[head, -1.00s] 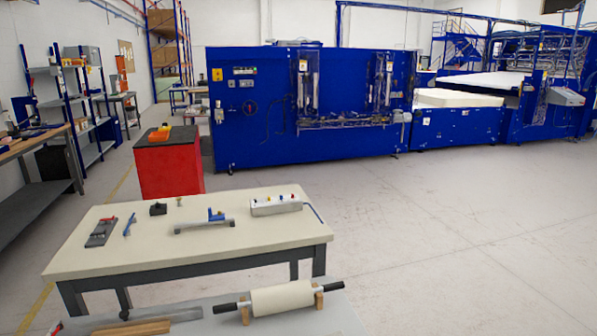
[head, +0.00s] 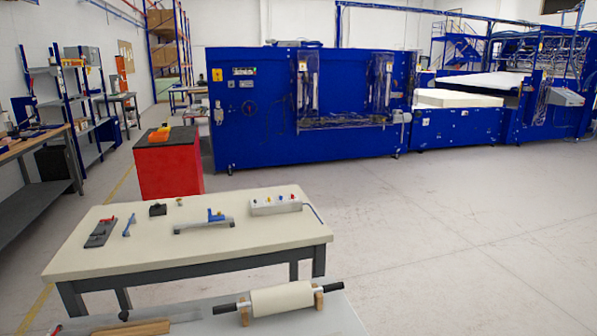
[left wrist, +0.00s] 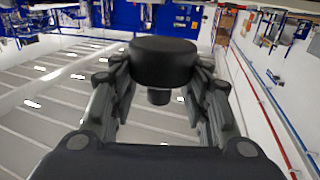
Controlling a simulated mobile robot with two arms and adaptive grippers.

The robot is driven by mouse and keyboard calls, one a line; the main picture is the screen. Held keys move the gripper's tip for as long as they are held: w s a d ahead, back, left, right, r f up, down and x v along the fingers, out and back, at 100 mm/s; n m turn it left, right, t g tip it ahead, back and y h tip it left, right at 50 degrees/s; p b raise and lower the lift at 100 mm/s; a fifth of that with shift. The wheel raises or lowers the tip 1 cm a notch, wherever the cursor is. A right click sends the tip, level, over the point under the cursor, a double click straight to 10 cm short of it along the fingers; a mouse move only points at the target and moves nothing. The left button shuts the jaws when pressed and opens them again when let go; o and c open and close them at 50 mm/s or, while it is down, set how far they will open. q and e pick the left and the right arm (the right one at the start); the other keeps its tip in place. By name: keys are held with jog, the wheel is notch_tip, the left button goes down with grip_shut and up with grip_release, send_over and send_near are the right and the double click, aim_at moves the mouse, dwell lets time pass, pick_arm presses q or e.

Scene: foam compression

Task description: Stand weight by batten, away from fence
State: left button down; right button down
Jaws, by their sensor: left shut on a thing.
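My left gripper (left wrist: 164,84) is shut on a dark round weight (left wrist: 165,58), seen in the left wrist view. The weight has a wide black disc and a narrower stub, with a finger on each side. No bench surface shows close to it in that view. In the head view a wooden batten (head: 132,329) lies on the near grey bench, cut off by the bottom edge. A thin grey strip (head: 186,317), perhaps the fence, lies just behind it. Neither gripper shows in the head view, and my right gripper is out of sight.
A white roller (head: 282,299) with black handles rests on wooden cradles on the near bench (head: 340,318). Behind stands a cream-topped table (head: 150,255) with a blue-handled tool (head: 205,222), a black block (head: 157,209) and a switch box (head: 275,204). Open floor lies to the right.

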pick_arm(q)
jog(key=shift+r, duration=0.1)
dwell(0.3)
jog(key=w+d+f, duration=0.3)
jog(key=w+f, duration=0.1)
jog(key=f, duration=0.3)
jog(key=w+d+f, duration=0.2)
jog(key=w+f, duration=0.2)
jog(key=f, duration=0.3)
jog(key=shift+w+d+f, duration=0.3)
jog(key=shift+d+f, duration=0.1)
notch_tip(320, 180, down, 10)
jog(key=b, duration=1)
jog(key=shift+r, duration=0.2)
